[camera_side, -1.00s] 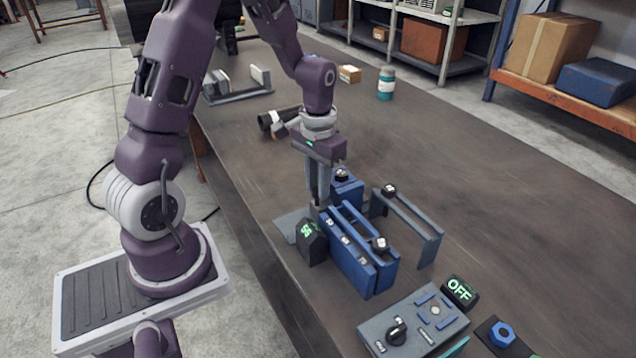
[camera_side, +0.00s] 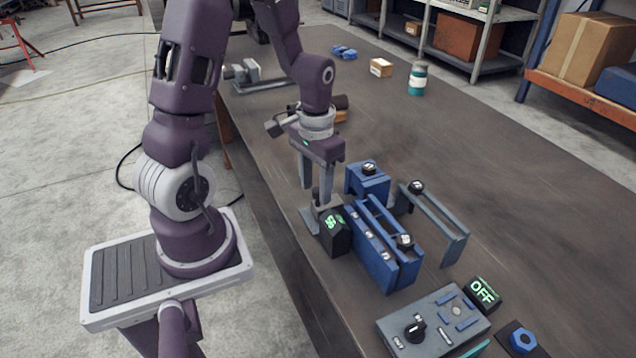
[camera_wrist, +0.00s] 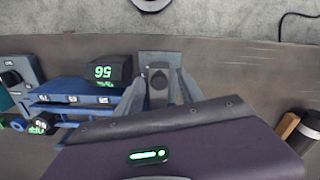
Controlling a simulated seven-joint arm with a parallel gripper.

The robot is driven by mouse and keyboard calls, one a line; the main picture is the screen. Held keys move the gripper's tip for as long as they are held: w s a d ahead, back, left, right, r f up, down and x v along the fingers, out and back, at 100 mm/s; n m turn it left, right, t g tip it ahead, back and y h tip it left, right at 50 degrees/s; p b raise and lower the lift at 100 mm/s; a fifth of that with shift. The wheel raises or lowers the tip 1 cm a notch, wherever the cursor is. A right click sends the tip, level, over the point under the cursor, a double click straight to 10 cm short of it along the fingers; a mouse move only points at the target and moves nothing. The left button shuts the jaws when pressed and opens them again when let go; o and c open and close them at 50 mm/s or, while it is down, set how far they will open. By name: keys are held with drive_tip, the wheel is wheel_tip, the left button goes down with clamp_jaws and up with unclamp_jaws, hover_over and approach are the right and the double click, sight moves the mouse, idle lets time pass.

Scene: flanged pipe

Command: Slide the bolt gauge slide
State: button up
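A grey plate (camera_side: 308,220) lies beside a black box with a green readout (camera_side: 334,232); the wrist view shows the readout upside down, seemingly 56 (camera_wrist: 104,72). A dark upright knob (camera_side: 317,196) stands on the plate and shows in the wrist view (camera_wrist: 158,79). My gripper (camera_side: 316,196) points down with its fingers apart, one on each side of the knob; contact is not clear. The wrist view shows the open fingers (camera_wrist: 158,90) too. A blue railed block (camera_side: 376,258) with small white marks adjoins the readout. I cannot tell which part is named the slide.
A blue block with a black knob (camera_side: 367,183) and a grey bracket (camera_side: 440,222) stand to the right of my gripper. A grey control panel (camera_side: 433,325) and an OFF display (camera_side: 483,292) are at the front. A dark cylinder (camera_wrist: 309,125) lies nearby.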

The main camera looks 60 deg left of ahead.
drive_tip(key=shift+w+r, duration=0.1)
drive_tip(key=shift+r, duration=0.3)
wheel_tip(320, 180, up, 6)
drive_tip(key=shift+r, duration=0.15)
drive_tip(key=s+d+r+m+t, duration=0.3)
drive_tip(key=s+d+r+t, duration=0.2)
drive_tip(key=s+d+r, duration=0.5)
wheel_tip(320, 180, up, 2)
drive_tip(key=d, duration=0.2)
drive_tip(key=shift+s+d+r+t, duration=0.15)
drive_tip(key=shift+s+d+t, duration=0.15)
drive_tip(key=shift+d, duration=0.1)
drive_tip(key=shift+w, duration=0.1)
idle(0.8)
